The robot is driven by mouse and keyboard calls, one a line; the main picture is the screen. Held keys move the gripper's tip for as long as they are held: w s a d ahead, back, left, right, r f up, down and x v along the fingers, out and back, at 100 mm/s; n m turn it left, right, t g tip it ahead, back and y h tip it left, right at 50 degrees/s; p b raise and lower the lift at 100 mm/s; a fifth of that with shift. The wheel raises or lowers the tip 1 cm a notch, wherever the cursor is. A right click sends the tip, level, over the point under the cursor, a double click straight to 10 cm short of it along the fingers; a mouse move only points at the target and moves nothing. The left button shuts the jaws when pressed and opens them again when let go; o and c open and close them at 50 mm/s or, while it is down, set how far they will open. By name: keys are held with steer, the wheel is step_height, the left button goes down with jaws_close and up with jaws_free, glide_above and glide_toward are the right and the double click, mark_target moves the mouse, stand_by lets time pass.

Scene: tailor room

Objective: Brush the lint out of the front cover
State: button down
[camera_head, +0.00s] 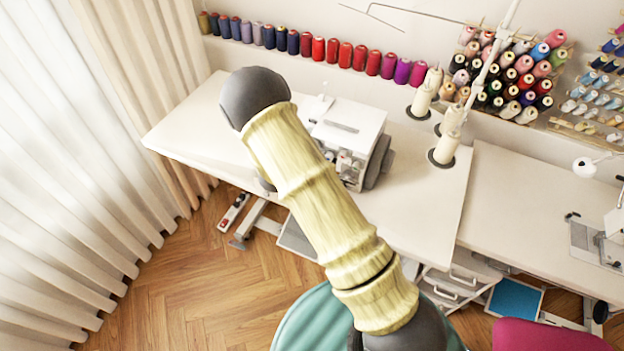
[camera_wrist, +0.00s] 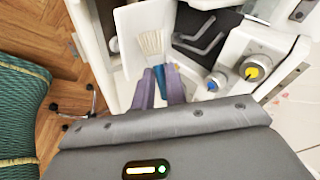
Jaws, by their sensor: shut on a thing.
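The white sewing machine (camera_head: 352,125) stands on the white table, partly behind my arm in the head view. In the wrist view, my gripper (camera_wrist: 161,78) has purple fingers shut on a small brush (camera_wrist: 151,42) with a blue handle and pale bristles. The bristles point away from me and lie over a white panel (camera_wrist: 126,22), which looks like the open front cover. I cannot tell whether they touch it. No lint can be made out. The machine's dark inner parts (camera_wrist: 200,35) show right of the brush. My gripper and the brush cannot be made out in the head view.
A yellow-marked dial (camera_wrist: 254,73) and a blue-marked dial (camera_wrist: 213,84) sit right of the brush. White thread cones (camera_head: 447,148) stand on the table (camera_head: 190,125). A teal round seat (camera_head: 315,320) is below. The table's left part is clear.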

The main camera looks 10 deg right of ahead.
steer(key=shift+w+d+r+p, duration=0.2)
steer(key=shift+w+r+p, duration=0.05)
steer(key=shift+r+p, duration=0.6)
steer(key=shift+w+d+r+p, duration=0.15)
steer(key=shift+w+r+p, duration=0.05)
steer(key=shift+r+p, duration=0.6)
